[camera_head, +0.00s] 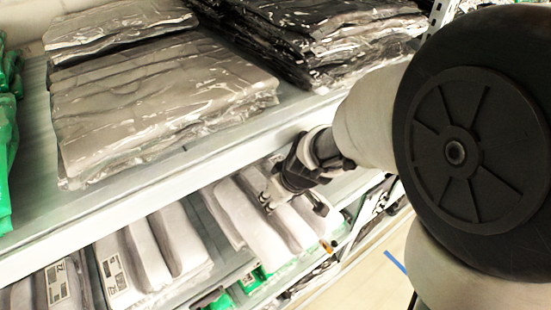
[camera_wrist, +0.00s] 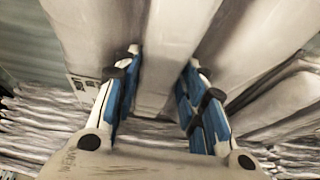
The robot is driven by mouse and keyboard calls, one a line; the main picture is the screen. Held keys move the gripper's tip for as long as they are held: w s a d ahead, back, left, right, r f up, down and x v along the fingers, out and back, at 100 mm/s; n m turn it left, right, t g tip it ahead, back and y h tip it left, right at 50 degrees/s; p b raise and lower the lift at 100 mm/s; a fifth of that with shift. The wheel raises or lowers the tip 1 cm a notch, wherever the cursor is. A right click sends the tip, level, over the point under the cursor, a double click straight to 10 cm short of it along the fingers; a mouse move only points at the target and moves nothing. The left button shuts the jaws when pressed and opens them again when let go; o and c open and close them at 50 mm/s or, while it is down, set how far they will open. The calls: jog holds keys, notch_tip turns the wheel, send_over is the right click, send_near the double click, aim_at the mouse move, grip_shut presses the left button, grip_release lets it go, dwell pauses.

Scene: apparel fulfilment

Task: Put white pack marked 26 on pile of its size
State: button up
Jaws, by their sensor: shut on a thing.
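My gripper (camera_head: 292,196) reaches under the upper shelf to a row of white packs on the lower level. In the wrist view my gripper (camera_wrist: 162,65) has its blue-padded fingers on either side of one white pack (camera_wrist: 165,75) and is shut on it. The same pack is partly covered by the gripper in the head view. No 26 can be read on it. More white packs (camera_head: 178,238) stand on edge to the left, some with printed labels (camera_head: 113,277) too small to read surely. I cannot tell which pile has the matching size.
The upper shelf's metal edge (camera_head: 150,207) runs just above my gripper. Grey packs (camera_head: 150,100) and black packs (camera_head: 320,30) lie on that shelf, with green packs (camera_head: 6,140) at far left. Flat piles of white packs (camera_wrist: 35,125) show in the wrist view.

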jog(key=shift+f+b, duration=0.55)
jog(key=shift+b, duration=0.05)
jog(key=o, duration=1.3)
jog(key=shift+r, duration=0.15)
jog(key=shift+r+p, duration=0.7)
jog(key=shift+p, duration=0.3)
jog(key=p+v, duration=0.2)
jog(key=v, duration=0.5)
jog(key=shift+s+d, duration=0.1)
